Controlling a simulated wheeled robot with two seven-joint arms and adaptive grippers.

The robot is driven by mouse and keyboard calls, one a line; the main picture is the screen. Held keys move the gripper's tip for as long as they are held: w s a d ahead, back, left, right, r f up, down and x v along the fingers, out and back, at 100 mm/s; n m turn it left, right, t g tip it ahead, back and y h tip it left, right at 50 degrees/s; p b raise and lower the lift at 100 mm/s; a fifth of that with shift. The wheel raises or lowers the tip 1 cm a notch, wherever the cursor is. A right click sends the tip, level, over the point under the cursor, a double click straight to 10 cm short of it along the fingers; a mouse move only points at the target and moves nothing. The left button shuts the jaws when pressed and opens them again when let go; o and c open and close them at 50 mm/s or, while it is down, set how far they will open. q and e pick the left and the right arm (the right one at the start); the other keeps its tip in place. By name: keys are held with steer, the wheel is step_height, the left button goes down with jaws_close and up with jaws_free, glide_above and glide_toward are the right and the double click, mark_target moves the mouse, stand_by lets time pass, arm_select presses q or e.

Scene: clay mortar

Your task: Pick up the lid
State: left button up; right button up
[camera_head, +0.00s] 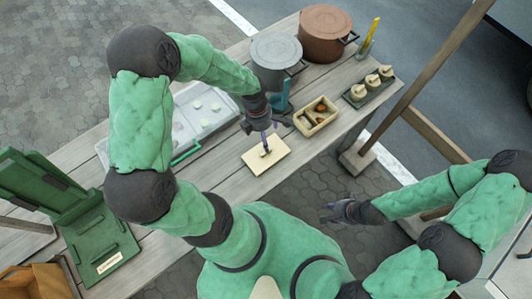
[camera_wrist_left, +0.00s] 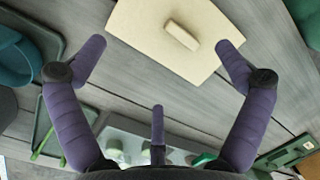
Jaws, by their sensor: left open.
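The lid is a cream, nearly square plate (camera_head: 257,165) lying flat near the front edge of the wooden table. In the left wrist view the lid (camera_wrist_left: 145,28) has a small raised bar handle (camera_wrist_left: 182,36) at its middle. My left gripper (camera_head: 265,142) is above the lid, pointing down. In the left wrist view its purple fingers (camera_wrist_left: 161,55) are spread wide, with nothing between them, and the handle shows beyond the fingertips. My right gripper (camera_head: 332,213) is away from the table, over the paving; its small fingers look parted and empty.
A wooden box with items (camera_head: 316,117), a dark tray with several small jars (camera_head: 369,87), a grey pot (camera_head: 276,51) and a brown pot (camera_head: 325,34) stand right and behind. A teal object (camera_head: 280,97) is close behind my left gripper. A clear-topped case (camera_head: 203,112) lies left.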

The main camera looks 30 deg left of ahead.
mark_target(257, 159)
arm_select(q)
steer(key=f, duration=0.1)
steer(key=f+b, duration=0.1)
steer(key=f, duration=0.3)
steer(key=shift+s+d+f+b, duration=0.1)
steer(key=shift+s+d+b, duration=0.2)
steer(key=shift+b, duration=0.1)
steer(key=c, duration=1)
